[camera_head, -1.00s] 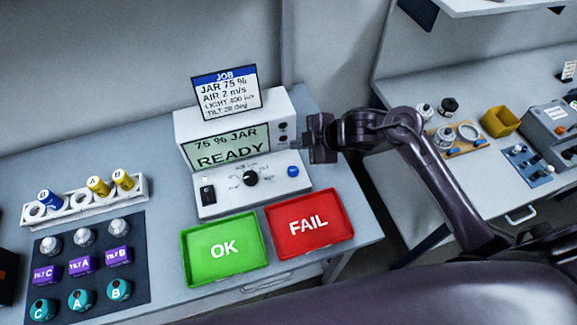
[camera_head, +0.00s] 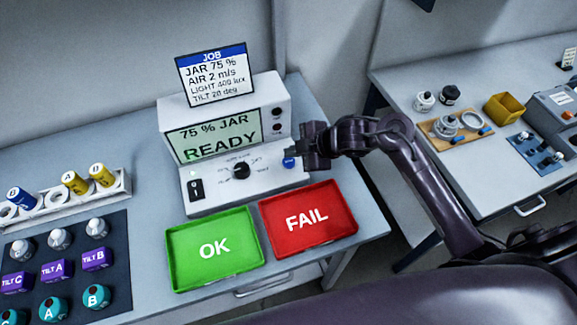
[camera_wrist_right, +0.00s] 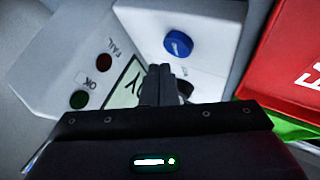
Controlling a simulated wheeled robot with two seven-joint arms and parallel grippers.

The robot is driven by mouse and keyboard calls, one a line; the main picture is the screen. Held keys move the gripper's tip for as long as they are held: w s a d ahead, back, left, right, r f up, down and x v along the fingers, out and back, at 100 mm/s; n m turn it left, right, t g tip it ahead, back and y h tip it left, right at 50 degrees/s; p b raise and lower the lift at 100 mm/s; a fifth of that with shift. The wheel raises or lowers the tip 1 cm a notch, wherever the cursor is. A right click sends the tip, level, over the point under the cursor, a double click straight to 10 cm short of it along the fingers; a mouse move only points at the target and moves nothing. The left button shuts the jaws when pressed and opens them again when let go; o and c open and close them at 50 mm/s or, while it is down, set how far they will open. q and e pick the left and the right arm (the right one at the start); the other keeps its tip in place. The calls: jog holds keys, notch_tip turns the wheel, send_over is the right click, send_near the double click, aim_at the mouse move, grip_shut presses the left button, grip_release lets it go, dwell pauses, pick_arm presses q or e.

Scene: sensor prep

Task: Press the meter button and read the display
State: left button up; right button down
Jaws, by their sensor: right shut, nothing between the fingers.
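The white meter (camera_head: 225,140) stands on the table in the head view. Its display (camera_head: 214,136) reads "75 % JAR READY". The blue button (camera_head: 289,162) sits at the right of its front panel, right of a black knob (camera_head: 241,171); the button also shows in the right wrist view (camera_wrist_right: 178,43). My right gripper (camera_head: 291,153) is shut and empty, its tip close to the blue button. In the wrist view the fingertips (camera_wrist_right: 160,70) appear beside the button; I cannot tell whether they touch it. My left gripper is not in view.
A job card (camera_head: 214,74) stands on the meter. A green OK tray (camera_head: 175,279) and a red FAIL tray (camera_head: 345,225) lie in front. Jars, purple blocks and knobs sit on a dark mat (camera_head: 119,275) at left. A second table (camera_head: 480,190) stands at right.

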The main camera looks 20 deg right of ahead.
jog(key=shift+f, duration=0.25)
dwell(1.3)
dwell(0.5)
jog(key=shift+f, duration=0.4)
jog(key=shift+f+b, duration=0.5)
jog(key=shift+b, duration=0.05)
dwell(0.5)
jog(key=shift+r, duration=0.1)
jog(key=shift+r+p, duration=0.8)
jog(key=shift+p, duration=0.15)
